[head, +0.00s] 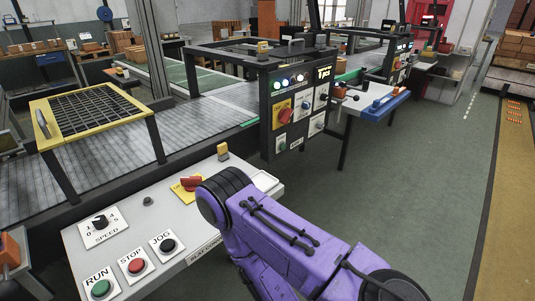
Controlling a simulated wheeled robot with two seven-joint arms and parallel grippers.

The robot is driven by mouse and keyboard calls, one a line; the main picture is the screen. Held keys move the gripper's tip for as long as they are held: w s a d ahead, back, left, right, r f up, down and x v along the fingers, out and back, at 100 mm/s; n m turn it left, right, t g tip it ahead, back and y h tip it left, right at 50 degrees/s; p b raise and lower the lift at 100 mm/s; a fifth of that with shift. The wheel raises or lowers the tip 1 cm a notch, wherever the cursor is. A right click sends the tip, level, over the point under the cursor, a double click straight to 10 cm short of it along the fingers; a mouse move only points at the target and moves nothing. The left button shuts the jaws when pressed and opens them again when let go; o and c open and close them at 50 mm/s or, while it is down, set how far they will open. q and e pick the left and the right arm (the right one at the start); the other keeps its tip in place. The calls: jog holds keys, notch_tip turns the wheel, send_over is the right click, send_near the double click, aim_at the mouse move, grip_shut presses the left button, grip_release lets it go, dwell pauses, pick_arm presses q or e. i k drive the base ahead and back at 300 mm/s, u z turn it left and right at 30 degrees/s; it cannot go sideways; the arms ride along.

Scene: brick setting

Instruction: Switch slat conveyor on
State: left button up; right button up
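The slat conveyor's white control panel (128,215) is at the lower left, its label partly covered by my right arm. It carries a green RUN button (101,288), a red STOP button (137,266), a black JOG button (168,245), a SPEED knob (99,222) and a red rotary switch (191,183) on a yellow plate. The grey slat conveyor (95,180) runs behind the panel. My purple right arm reaches over the panel's right side, its black joint close to the red switch in the picture. Neither gripper can be seen.
A yellow-framed grille (90,115) stands over the conveyor. A black control box (297,105) with lit lamps and a red switch stands behind my arm. A blue-edged shelf (385,106) is to its right. Green floor (430,180) is clear on the right.

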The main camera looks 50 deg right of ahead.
aim_at(189, 183)
jog(key=z, duration=0.9)
jog(key=k, duration=0.5)
jog(key=z, duration=0.45)
jog(key=i, duration=1)
jog(key=u, duration=1.4)
